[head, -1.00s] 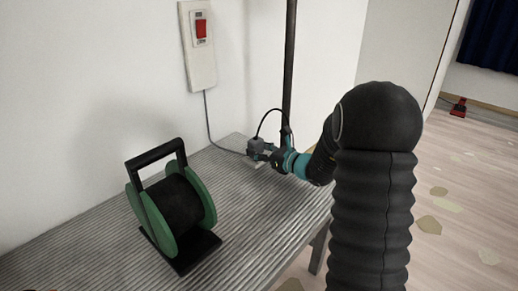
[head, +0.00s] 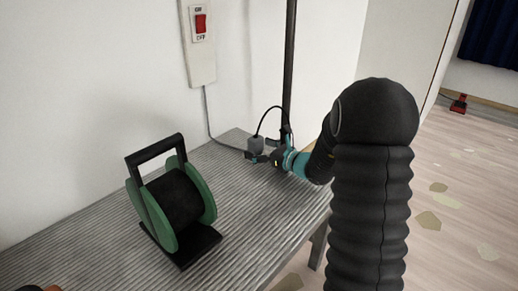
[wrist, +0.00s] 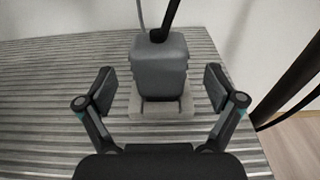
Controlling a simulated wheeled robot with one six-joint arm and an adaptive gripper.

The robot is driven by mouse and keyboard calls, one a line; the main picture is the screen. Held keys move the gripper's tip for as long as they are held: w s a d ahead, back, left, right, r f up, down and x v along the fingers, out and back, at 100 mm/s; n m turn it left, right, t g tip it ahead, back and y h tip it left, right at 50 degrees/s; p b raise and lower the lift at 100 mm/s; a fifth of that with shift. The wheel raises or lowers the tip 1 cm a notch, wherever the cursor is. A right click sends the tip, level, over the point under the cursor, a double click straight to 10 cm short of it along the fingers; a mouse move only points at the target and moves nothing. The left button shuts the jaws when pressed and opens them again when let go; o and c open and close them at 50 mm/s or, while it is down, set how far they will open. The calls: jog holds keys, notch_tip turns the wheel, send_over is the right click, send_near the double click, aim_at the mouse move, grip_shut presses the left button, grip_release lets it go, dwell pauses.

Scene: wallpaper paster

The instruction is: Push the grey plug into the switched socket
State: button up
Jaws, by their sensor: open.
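The grey plug (wrist: 160,68) stands upright over the pale socket block (wrist: 160,112) in the wrist view, with a black cord leaving its top. Its lower end meets or hovers just above the block; I cannot tell how deep it sits. In the head view the plug (head: 255,144) is at the table's far end, its socket largely hidden by my gripper (head: 263,157). My gripper (wrist: 160,88) is open, one finger on each side of the plug, with clear gaps and no contact visible.
A wall switch box (head: 200,62) with a red rocker (head: 200,23) has a grey cable running down toward the socket. A green cable reel (head: 172,203) stands on the ribbed table (head: 105,246). A dark pole (head: 290,65) rises behind my gripper.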

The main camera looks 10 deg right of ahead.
aim_at(259, 139)
jog(key=shift+r, duration=0.15)
jog(key=shift+r+p, duration=2.15)
jog(key=shift+r, duration=1.25)
